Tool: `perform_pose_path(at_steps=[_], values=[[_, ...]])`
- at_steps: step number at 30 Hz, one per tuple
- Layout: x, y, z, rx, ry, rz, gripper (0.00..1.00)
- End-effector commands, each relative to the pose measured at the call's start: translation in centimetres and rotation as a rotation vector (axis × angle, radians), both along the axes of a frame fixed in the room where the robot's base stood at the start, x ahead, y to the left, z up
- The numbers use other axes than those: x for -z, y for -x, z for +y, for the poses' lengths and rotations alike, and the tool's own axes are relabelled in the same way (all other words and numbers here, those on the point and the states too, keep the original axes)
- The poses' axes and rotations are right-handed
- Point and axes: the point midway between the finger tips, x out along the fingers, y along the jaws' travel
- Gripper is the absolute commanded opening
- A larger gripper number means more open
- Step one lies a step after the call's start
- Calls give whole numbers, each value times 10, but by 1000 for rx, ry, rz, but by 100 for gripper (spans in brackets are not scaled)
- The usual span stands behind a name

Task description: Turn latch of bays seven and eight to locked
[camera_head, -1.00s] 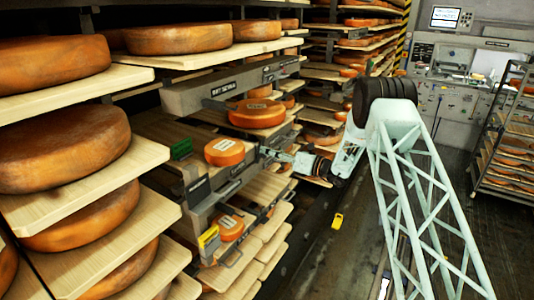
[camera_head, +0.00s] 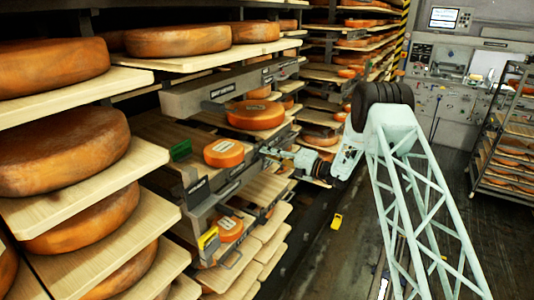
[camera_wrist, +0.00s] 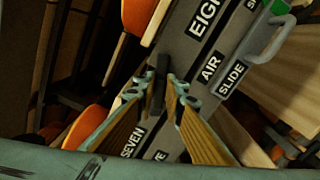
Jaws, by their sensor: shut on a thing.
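In the wrist view, the dark latch lever (camera_wrist: 157,96) stands between my two fingers on a grey front panel (camera_wrist: 185,62). The panel has labels reading EIGHT, SEVEN and AIR SLIDE. My gripper (camera_wrist: 163,84) is shut on the lever, with a fingertip on either side. The lever's lower part is partly hidden by the fingers. In the head view, my gripper (camera_head: 266,152) reaches the rack front from the right, beside a labelled orange cheese wheel (camera_head: 224,153). The latch is too small there to tell its angle.
A grey handle (camera_wrist: 268,40) and a green marker (camera_wrist: 280,7) sit on the panel in the wrist view. A grey beam (camera_head: 225,88) runs above my gripper. Wooden shelves with cheeses fill the left. A yellow object (camera_head: 337,221) lies on the open floor.

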Motion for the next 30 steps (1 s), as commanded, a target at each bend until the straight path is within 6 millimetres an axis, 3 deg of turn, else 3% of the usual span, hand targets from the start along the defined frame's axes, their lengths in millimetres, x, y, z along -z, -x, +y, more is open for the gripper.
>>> perform_pose_path(at_steps=[15, 30], values=[[3, -1, -1, 1, -142, 277, 0], [4, -1, -1, 1, -166, 323, 0]])
